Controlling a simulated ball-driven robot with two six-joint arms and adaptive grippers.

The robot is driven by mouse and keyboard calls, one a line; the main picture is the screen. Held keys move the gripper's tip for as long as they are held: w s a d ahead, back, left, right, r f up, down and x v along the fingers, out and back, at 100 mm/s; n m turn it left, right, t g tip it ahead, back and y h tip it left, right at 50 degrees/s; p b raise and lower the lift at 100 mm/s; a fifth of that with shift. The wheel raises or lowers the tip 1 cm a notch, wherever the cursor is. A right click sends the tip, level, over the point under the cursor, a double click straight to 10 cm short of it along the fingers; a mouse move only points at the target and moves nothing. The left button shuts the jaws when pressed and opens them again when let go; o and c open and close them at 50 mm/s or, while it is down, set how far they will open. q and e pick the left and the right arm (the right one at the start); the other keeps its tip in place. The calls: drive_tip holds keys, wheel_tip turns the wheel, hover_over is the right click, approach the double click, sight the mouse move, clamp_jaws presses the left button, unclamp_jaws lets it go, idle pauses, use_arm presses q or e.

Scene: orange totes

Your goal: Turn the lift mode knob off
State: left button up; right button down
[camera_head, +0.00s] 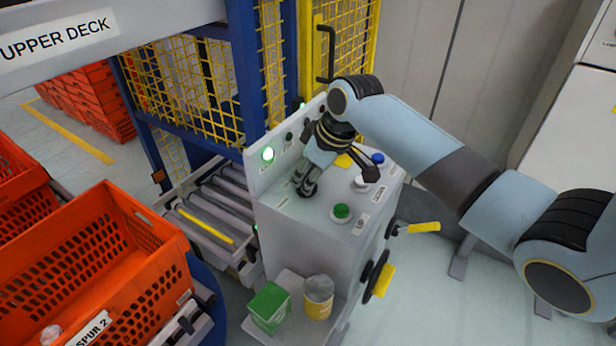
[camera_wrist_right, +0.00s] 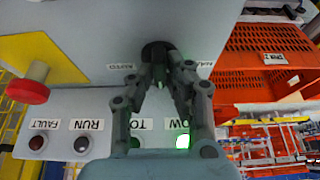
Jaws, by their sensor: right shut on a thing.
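My right gripper (camera_head: 305,188) reaches down onto the sloped top of the grey control box (camera_head: 305,215). In the right wrist view its fingers (camera_wrist_right: 163,72) are closed around a black knob (camera_wrist_right: 156,48) on the grey panel. Small labels stand on either side of the knob; the left one seems to read AUTO, and the right one is partly covered. In the head view the knob is hidden by the gripper, and the way it points cannot be told. My left gripper is not in view.
Green (camera_head: 341,211), white (camera_head: 362,181) and blue (camera_head: 377,158) buttons sit on the box top. A red button (camera_wrist_right: 28,91) on a yellow base is close by. Orange totes (camera_head: 100,270) stand left, beside a roller conveyor (camera_head: 215,205).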

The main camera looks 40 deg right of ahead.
drive_tip(key=shift+s+f, duration=0.15)
drive_tip(key=c, duration=1.3)
unclamp_jaws()
drive_tip(key=shift+r, duration=0.45)
drive_tip(key=v, duration=1.1)
drive_tip(key=shift+r, duration=0.1)
drive_tip(key=shift+s, duration=0.1)
